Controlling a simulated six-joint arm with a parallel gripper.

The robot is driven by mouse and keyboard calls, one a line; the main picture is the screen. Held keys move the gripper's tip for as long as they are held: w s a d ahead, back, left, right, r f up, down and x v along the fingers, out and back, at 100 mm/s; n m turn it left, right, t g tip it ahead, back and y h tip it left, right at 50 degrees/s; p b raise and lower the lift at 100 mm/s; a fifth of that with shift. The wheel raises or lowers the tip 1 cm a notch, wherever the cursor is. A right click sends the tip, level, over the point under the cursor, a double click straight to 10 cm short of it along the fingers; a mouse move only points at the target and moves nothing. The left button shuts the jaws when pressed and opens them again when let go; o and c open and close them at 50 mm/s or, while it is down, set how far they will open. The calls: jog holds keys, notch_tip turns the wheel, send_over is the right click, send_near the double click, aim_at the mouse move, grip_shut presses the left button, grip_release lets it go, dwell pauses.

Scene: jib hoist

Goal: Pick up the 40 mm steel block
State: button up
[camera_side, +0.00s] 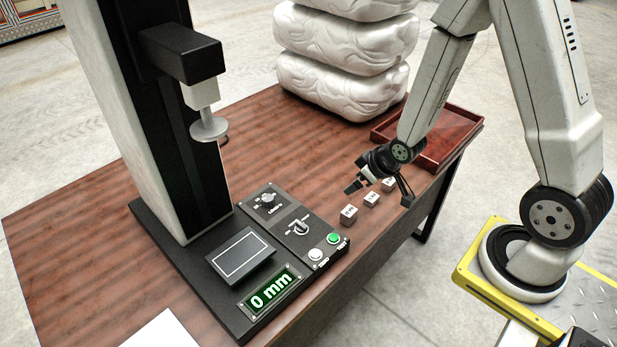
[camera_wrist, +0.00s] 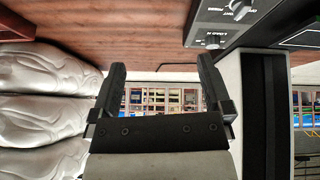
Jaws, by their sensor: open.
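Three small steel blocks stand in a row on the wooden table in the side view: a near one (camera_side: 349,215), a middle one (camera_side: 371,199) and a far one (camera_side: 388,185). Each has a dark marking, too small to read, so I cannot tell which is the 40 mm block. My gripper (camera_side: 380,192) is open above the row, near the far block, with its fingers spread to either side. The far block is partly hidden by it. In the wrist view my gripper (camera_wrist: 162,75) is open and empty, and no block shows there.
A testing machine with a display reading "0 mm" (camera_side: 271,288) and a control panel (camera_side: 297,228) stands left of the blocks. A red-brown tray (camera_side: 470,118) lies at the table's right back, beside stacked white sacks (camera_side: 340,85). The table's right edge is close to the blocks.

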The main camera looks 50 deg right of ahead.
aim_at(352, 212)
jog(key=s+f+t, duration=0.1)
jog(key=f+t, duration=0.1)
jog(key=f, duration=0.1)
jog(key=d+f+t+y, duration=0.1)
jog(key=f+t, duration=0.1)
jog(key=f, duration=0.2)
jog(key=s+d+f+t, duration=0.1)
jog(key=f, duration=0.3)
jog(key=shift+s+t, duration=0.35)
jog(key=shift+t, duration=0.05)
jog(key=shift+s+a+f+m+t, duration=0.15)
jog(key=shift+s+f+m+t, duration=0.25)
jog(key=shift+s+t, duration=0.4)
jog(key=shift+f, duration=0.1)
jog(key=shift+x, duration=1.25)
jog(key=shift+x, duration=2.6)
jog(key=shift+a+f, duration=0.1)
grip_shut()
